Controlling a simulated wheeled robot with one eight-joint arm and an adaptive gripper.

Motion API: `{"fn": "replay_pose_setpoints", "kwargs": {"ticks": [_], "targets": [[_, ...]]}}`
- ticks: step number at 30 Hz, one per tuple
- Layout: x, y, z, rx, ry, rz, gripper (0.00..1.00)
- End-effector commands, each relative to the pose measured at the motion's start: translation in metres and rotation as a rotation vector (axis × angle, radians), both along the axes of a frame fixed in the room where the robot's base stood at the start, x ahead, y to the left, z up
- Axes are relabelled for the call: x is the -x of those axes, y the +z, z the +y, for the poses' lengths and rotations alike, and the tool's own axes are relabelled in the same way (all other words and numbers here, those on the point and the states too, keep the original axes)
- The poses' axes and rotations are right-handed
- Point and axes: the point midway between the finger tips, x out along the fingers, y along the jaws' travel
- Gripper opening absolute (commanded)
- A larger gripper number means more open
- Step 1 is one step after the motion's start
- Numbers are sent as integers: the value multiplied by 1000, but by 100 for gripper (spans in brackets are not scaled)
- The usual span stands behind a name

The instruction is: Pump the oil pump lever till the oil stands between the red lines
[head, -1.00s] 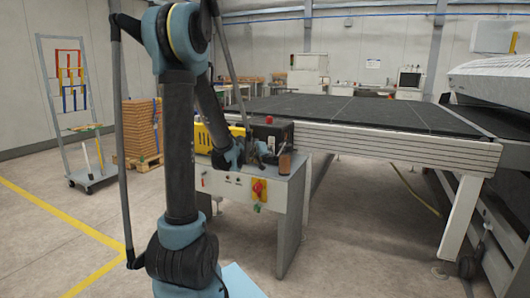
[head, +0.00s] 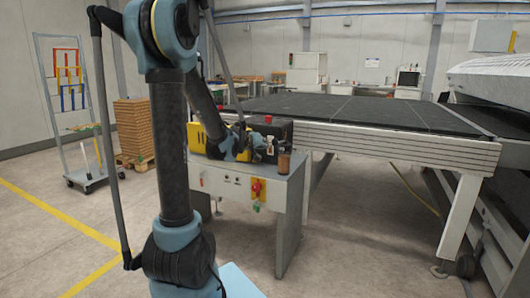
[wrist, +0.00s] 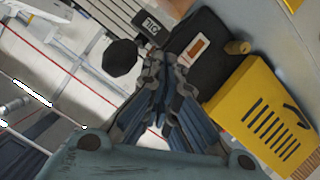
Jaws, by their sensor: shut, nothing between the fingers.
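My gripper (wrist: 160,70) is shut and empty in the wrist view, its fingers together beside a black box (wrist: 210,55) with an orange and white label. In the head view my gripper (head: 264,148) is over the grey cabinet, in front of the black box (head: 275,128). A small amber-brown cylinder (head: 284,163), perhaps the oil glass, stands just right of it. A black knob-like round piece (wrist: 120,58) lies left of the fingertips in the wrist view; I cannot tell whether it is the pump lever or a cap. The lever, oil level and red lines cannot be made out.
The grey cabinet (head: 227,183) has a red and yellow switch (head: 257,189). A slotted yellow box (wrist: 265,118) stands close to my gripper. A large black-topped table (head: 370,112) lies behind and to the right. The floor in front is open.

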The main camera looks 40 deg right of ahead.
Motion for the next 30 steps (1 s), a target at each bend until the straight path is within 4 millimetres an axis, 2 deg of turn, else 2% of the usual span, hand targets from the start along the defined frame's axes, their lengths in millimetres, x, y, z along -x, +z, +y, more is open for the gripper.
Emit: {"fn": "replay_pose_setpoints", "kwargs": {"ticks": [3, 18, 24, 30], "targets": [[6, 4, 17, 0, 2, -1, 0], [26, 19, 75, 1, 3, -2, 0], [31, 22, 88, 1, 3, 0, 0], [33, 23, 92, 1, 2, -1, 0]]}}
